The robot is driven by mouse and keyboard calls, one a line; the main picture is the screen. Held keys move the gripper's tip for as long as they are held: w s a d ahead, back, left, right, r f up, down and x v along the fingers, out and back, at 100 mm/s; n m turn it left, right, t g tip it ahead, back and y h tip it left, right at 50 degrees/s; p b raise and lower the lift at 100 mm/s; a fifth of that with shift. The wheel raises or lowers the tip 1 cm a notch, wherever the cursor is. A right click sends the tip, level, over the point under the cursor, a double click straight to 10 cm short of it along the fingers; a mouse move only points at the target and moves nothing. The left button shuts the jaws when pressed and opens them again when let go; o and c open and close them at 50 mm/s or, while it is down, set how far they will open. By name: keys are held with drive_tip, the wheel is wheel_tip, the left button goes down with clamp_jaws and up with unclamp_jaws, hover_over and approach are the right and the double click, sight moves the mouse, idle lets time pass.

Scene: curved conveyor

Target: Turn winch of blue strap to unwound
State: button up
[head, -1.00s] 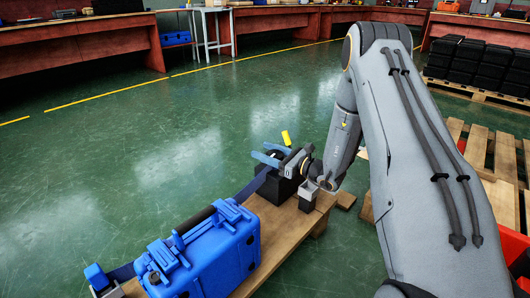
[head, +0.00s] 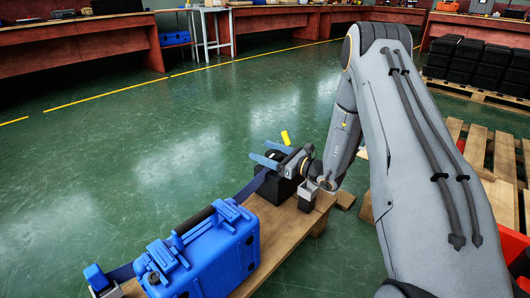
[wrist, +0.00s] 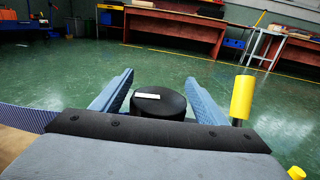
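The blue strap (head: 246,190) runs from the blue case up to a dark winch block (head: 274,187) on the wooden board. It also shows at the left edge of the wrist view (wrist: 24,118). A black round knob (wrist: 158,100) with a white mark lies between my gripper's blue fingers. My gripper (head: 268,152) is over the winch block, its fingers spread. In the wrist view my gripper (wrist: 160,74) shows small gaps beside the knob; contact is unclear. A yellow cylinder (head: 285,137) stands beyond the fingers; it also shows on the right in the wrist view (wrist: 243,97).
The blue case (head: 225,255) sits on the wooden board (head: 297,226), front left of my gripper. A wooden pallet (head: 490,160) and stacked black boxes (head: 470,60) are at the right. Green floor is clear to the left and behind.

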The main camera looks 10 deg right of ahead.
drive_tip(key=shift+p+v, duration=1.75)
drive_tip(key=shift+v, duration=2.1)
